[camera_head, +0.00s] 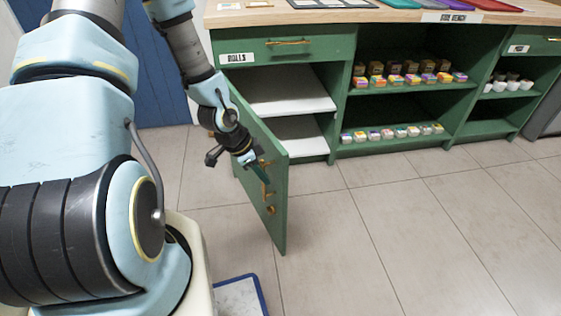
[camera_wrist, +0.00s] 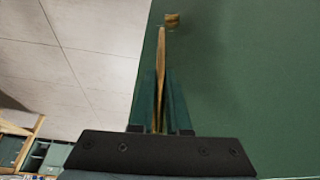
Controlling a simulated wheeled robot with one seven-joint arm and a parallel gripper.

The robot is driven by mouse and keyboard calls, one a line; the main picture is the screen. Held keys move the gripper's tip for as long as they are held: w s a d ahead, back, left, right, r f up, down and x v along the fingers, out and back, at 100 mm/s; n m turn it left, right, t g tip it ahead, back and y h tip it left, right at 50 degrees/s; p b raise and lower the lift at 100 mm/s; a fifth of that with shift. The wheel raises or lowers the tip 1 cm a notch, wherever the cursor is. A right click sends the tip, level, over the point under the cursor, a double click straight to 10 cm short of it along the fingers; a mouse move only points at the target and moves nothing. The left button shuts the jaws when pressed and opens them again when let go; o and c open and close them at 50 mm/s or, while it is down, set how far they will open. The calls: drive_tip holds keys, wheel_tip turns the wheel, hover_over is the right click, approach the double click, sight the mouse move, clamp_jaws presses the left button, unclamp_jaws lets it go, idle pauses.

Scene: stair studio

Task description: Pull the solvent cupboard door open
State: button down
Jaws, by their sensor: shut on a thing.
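The green cupboard door (camera_head: 266,215) stands well open, swung out from the left end of the green cabinet toward me. Two white shelves (camera_head: 290,92) show in the opening behind it. A brass bar handle (camera_head: 269,196) runs up the door's outer face. My gripper (camera_head: 262,176) is at this face, shut on the handle. In the wrist view, the handle (camera_wrist: 161,65) runs between the two dark green fingers of my gripper (camera_wrist: 161,100), with the green door (camera_wrist: 245,85) filling the right side.
A drawer (camera_head: 290,48) with a brass pull is above the opening. Open shelves to the right hold small colourful boxes (camera_head: 410,79) and white cups (camera_head: 507,86). A blue-edged board (camera_head: 240,297) lies on the floor near my base. The tiled floor (camera_head: 390,220) right of the door is clear.

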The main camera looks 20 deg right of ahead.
drive_tip(key=a+m+p, duration=0.1)
drive_tip(key=a, duration=0.5)
drive_tip(key=shift+s+a+g+p, duration=0.15)
drive_tip(key=shift+g+p, duration=0.15)
drive_tip(key=shift+p, duration=0.05)
drive_tip(key=c, duration=0.9)
unclamp_jaws()
drive_tip(key=shift+p+v, duration=3.2)
drive_tip(key=shift+v, duration=2.2)
